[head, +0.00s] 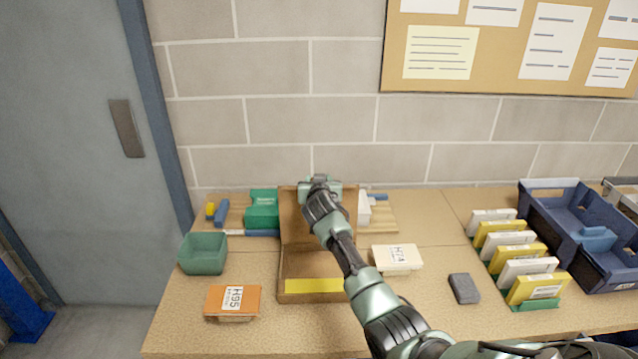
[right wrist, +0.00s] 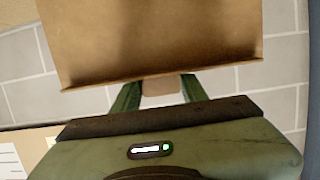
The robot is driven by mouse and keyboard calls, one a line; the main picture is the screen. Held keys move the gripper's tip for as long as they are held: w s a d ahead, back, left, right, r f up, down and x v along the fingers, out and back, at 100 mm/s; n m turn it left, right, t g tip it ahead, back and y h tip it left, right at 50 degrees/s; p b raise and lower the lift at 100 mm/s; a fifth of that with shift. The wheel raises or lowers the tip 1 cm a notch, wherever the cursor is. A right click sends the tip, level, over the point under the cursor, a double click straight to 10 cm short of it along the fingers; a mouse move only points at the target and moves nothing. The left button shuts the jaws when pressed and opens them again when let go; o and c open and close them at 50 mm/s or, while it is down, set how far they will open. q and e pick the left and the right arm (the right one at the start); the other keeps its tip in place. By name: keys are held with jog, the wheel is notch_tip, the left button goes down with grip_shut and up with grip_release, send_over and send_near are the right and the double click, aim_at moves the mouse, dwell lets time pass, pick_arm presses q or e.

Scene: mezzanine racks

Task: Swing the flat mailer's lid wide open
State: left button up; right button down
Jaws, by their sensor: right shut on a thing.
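The flat mailer (head: 300,264) is a brown cardboard box on the bench with a yellow strip along its front. Its lid (head: 291,218) is raised and stands roughly upright at the back of the box. My right gripper (head: 320,184) is at the lid's top edge. In the right wrist view the lid (right wrist: 150,40) fills the top, and my right gripper's fingers (right wrist: 158,90) are shut on a small tab at its edge. My arm hides part of the lid and the mailer's right side. My left gripper is not in view.
A green bin (head: 203,253) and an orange box (head: 232,301) lie left of the mailer. A white box (head: 397,258) and a dark grey block (head: 464,288) lie right. Green boxes (head: 262,210) stand behind, near the wall. Blue bins (head: 575,225) are far right.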

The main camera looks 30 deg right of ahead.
jog(key=shift+a+f, duration=0.1)
jog(key=shift+f, duration=0.35)
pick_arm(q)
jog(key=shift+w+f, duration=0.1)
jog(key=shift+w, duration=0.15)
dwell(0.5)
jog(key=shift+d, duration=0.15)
pick_arm(e)
jog(key=c, duration=0.8)
grip_release()
jog(key=shift+f, duration=0.1)
jog(key=shift+o, duration=0.2)
